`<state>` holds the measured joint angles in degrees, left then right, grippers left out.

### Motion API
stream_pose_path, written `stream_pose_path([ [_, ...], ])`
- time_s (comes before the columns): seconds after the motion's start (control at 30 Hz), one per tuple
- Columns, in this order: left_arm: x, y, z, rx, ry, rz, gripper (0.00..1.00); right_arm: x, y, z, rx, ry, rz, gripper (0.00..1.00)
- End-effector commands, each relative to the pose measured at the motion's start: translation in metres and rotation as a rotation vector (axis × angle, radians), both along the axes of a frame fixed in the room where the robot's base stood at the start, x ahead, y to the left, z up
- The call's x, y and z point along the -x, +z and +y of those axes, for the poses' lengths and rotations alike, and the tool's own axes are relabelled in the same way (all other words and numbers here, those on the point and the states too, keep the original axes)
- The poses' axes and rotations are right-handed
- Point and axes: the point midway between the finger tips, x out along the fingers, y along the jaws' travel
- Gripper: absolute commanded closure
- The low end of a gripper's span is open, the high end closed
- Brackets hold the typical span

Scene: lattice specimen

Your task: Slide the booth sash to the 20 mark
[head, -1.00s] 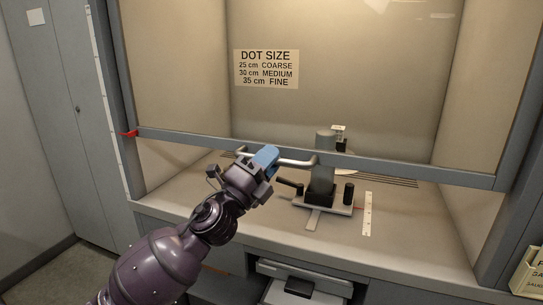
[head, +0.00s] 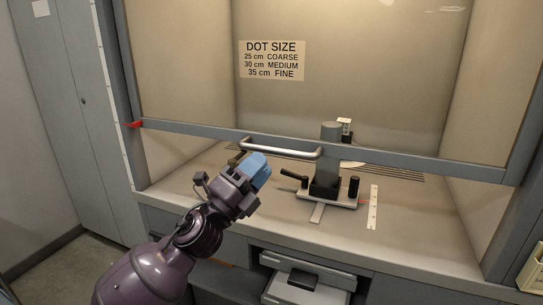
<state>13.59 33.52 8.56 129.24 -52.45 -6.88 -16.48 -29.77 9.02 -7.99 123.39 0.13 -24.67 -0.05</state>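The booth sash is a glass pane with a grey bottom rail (head: 400,159), standing partly raised above the booth floor. A silver bar handle (head: 282,149) is fixed on the rail. A red pointer (head: 136,125) at the rail's left end lies by a white scale strip (head: 124,150) on the left post; its marks are too small to read. My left gripper (head: 258,170), with blue fingertips, is just below and in front of the handle's left part, apart from it and holding nothing visible. Its finger gap is not clear. My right gripper is out of view.
A dot size sign (head: 272,60) reads 25 cm coarse, 30 medium, 35 fine. Inside the booth stand a grey post device (head: 328,165) with black knobs and a white ruler (head: 373,207). A drawer unit (head: 306,280) sits below the counter (head: 220,216).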

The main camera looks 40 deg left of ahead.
Motion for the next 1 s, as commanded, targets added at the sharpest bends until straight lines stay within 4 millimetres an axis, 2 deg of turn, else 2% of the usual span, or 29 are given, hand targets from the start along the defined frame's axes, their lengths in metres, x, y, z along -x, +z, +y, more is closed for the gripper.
stream_pose_path([
  [0.03,0.008,-0.009,0.002,0.002,0.002,0.006,0.73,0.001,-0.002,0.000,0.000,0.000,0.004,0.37],
  [0.13,0.023,-0.018,0.006,0.004,0.002,0.006,0.73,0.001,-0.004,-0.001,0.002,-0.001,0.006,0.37],
  [0.4,0.046,-0.029,0.010,0.001,0.000,0.001,0.73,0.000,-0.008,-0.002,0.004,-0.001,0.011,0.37],
  [1.0,0.049,-0.029,0.011,0.000,-0.001,-0.001,0.73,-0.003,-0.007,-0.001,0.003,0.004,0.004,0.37],
])
